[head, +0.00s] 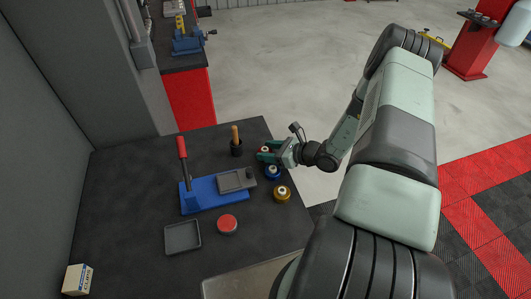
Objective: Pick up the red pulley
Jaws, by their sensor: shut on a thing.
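The red pulley (265,149) is a small round piece at the right part of the dark workbench, mostly hidden by my gripper. I cannot tell whether the pulley still touches the bench. A blue pulley (273,172) stands just below it in the picture, close to the fingers, and a gold pulley (282,193) stands below that.
A blue press (205,196) with a red-handled lever (183,148) stands left of the pulleys. A red-topped round tin (228,223), grey tray (182,236) and small box (77,280) lie nearer. The bench's left is clear.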

